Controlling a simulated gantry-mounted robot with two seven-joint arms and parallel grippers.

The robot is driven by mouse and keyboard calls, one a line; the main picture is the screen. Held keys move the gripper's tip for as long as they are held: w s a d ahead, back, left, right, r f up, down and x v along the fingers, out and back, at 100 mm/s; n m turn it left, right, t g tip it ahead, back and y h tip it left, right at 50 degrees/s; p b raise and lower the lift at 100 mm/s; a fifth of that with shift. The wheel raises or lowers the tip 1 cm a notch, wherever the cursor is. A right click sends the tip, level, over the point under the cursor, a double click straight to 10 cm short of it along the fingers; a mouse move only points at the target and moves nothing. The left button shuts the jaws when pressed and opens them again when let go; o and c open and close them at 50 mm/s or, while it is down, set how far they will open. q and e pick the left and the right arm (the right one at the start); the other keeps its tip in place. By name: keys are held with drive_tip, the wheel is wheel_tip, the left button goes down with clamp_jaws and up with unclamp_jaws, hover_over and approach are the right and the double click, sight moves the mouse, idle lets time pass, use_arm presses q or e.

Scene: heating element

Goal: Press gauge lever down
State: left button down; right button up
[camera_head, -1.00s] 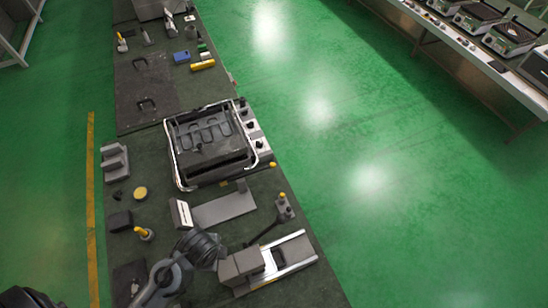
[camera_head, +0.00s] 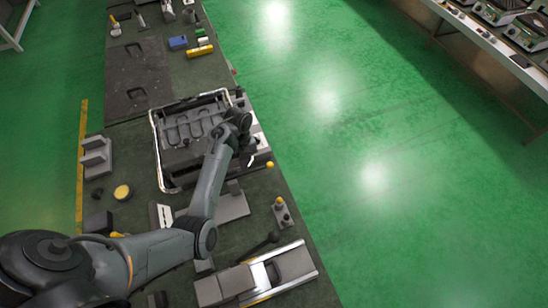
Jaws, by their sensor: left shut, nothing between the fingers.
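My left arm reaches in from the bottom left, and its dark gripper (camera_head: 249,152) is over the right front corner of the metal-framed heating element tray (camera_head: 160,150). The gripper is shut and looks empty. A small yellow knob (camera_head: 270,164) shows just right of the fingers; I cannot tell whether they touch it or what it is fixed to. Another yellow-tipped upright fixture (camera_head: 281,209) stands nearer, at the bench's right edge. A black handle (camera_head: 261,244) lies by the grey clamp block. Which of these is the gauge lever is unclear. My right gripper is not in view.
A grey plate (camera_head: 233,204) lies beneath my forearm. The grey clamp block with a rail (camera_head: 290,265) sits at the front. Grey brackets (camera_head: 95,157) and a yellow disc (camera_head: 122,192) lie on the left. Green floor is open to the right of the bench.

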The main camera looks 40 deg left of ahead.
use_arm(q)
wheel_tip(320, 180, up, 7)
drive_tip(key=t+b, duration=0.2)
hover_over(269, 163)
drive_tip(key=a, duration=0.3)
drive_tip(key=shift+s+a+r, duration=0.1)
drive_tip(key=shift+a, duration=0.05)
drive_tip(key=d+f, duration=0.1)
drive_tip(key=f, duration=0.3)
drive_tip(key=d+f, duration=0.1)
drive_tip(key=f, duration=0.8)
drive_tip(key=shift+d+f, duration=0.4)
